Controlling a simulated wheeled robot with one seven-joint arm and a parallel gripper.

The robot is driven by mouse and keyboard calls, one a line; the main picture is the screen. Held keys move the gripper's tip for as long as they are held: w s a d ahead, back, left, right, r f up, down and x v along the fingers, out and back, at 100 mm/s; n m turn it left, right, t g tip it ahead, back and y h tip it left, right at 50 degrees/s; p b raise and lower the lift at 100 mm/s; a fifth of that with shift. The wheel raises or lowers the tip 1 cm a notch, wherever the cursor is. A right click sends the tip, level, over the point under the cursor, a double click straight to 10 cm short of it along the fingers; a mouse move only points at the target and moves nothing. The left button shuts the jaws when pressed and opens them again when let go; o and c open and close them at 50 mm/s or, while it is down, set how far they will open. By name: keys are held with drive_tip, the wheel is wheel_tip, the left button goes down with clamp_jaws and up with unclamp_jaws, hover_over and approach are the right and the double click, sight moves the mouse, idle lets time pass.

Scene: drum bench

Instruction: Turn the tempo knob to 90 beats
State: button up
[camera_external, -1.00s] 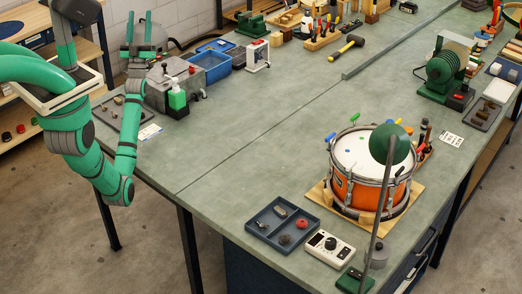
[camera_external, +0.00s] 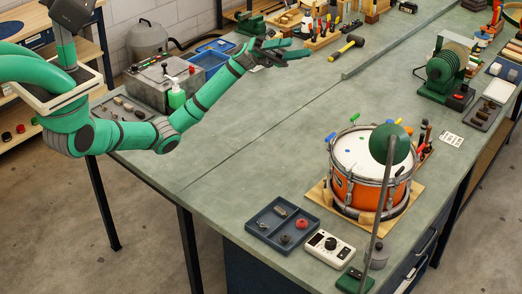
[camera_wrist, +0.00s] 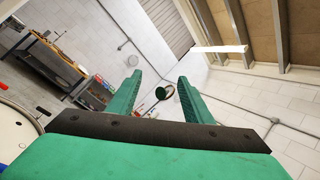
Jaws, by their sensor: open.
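The metronome with the tempo knob is a white box (camera_external: 328,248) at the front edge of the bench. It has a dark display and a dark round tempo knob (camera_external: 331,243). Its markings are too small to read. My gripper (camera_external: 298,48) is far from it, raised over the far left part of the bench, with its fingers pointing right. In the wrist view the two green fingers (camera_wrist: 156,93) stand apart with nothing between them. The metronome is not recognizable in the wrist view.
A green lamp (camera_external: 390,144) on a thin stem rises in front of the drum. The middle of the bench is clear.

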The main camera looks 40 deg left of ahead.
drive_tip(key=s+d+f+m+g+y, duration=0.1)
drive_tip(key=s+d+f+m+y, duration=0.2)
drive_tip(key=d, duration=0.4)
drive_tip(key=s+d+f+m+g+y, duration=0.1)
drive_tip(key=s+d+f+g+y, duration=0.15)
drive_tip(key=d+f, duration=0.4)
drive_tip(key=m+t+y, duration=0.5)
drive_tip(key=m+y, duration=0.3)
drive_tip(key=y, duration=0.6)
hover_over(332, 241)
drive_tip(key=w+a, duration=0.3)
drive_tip(key=a, duration=0.1)
wheel_tip(332, 241, down, 25)
drive_tip(key=x, duration=1)
drive_tip(key=shift+s, duration=0.2)
drive_tip(key=c, duration=1.1)
